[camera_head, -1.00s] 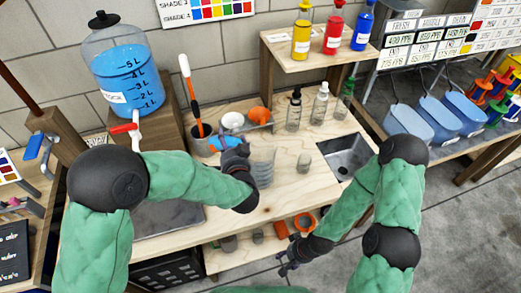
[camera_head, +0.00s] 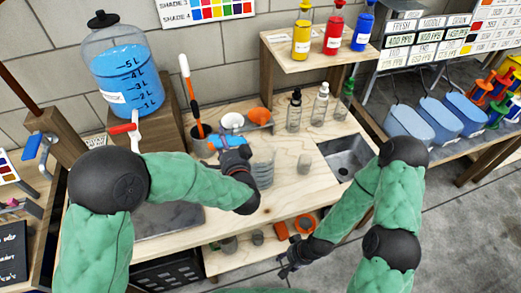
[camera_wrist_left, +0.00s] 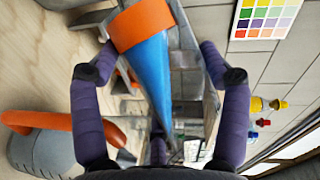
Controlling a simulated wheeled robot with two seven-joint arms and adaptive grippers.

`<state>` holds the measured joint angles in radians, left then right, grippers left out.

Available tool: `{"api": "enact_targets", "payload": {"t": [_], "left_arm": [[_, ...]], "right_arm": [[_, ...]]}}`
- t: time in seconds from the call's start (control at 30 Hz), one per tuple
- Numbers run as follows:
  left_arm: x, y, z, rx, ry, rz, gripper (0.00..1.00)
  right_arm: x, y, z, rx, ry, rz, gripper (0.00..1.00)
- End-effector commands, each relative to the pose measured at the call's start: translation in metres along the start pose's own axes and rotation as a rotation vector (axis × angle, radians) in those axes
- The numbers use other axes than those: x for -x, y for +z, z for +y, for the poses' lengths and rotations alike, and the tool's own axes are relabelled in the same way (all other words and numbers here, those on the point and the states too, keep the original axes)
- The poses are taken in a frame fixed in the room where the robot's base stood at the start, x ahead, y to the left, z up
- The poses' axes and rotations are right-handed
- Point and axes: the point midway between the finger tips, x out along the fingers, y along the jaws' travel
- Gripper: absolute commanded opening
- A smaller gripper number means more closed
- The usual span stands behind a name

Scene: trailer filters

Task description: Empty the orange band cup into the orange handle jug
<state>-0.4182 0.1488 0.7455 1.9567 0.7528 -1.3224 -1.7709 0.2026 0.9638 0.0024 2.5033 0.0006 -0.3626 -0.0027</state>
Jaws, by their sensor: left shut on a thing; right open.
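My left gripper (camera_head: 228,147) is shut on the orange band cup, above the bench. In the left wrist view the cup (camera_wrist_left: 143,24) lies between the fingers (camera_wrist_left: 160,75), with its orange band at the top and blue below; it looks tilted. In the head view part of the blue cup (camera_head: 219,142) shows beyond the hand. The grey jug (camera_head: 264,174) stands on the bench just right of the left hand. In the left wrist view its orange handle (camera_wrist_left: 60,122) is at lower left. My right gripper (camera_head: 288,266) is open and empty, low in front of the bench.
A holder with an orange-handled tool (camera_head: 190,95) and a large blue-filled dispenser (camera_head: 125,80) stand at left.

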Motion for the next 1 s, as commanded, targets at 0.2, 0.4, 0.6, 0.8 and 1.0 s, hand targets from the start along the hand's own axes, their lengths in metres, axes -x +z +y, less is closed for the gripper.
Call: {"api": "enact_targets", "payload": {"t": [0.2,0.4,0.6,0.8,1.0], "left_arm": [[0.000,-0.001,-0.002,-0.027,-0.012,0.001,0.39],[0.000,-0.001,-0.004,-0.051,-0.023,0.000,0.39],[0.002,-0.004,-0.006,-0.077,-0.032,0.000,0.39],[0.003,-0.007,-0.007,-0.100,-0.042,0.000,0.39],[0.004,-0.009,-0.007,-0.119,-0.050,0.000,0.39]], "right_arm": [[-0.001,0.000,0.000,0.000,0.000,0.000,0.46],[-0.002,0.000,0.001,0.000,0.000,0.000,0.46],[0.003,0.000,-0.001,0.000,0.000,0.000,0.46],[0.006,0.000,-0.002,0.000,0.000,0.000,0.46],[0.008,0.000,-0.003,0.000,0.000,0.000,0.46]]}}
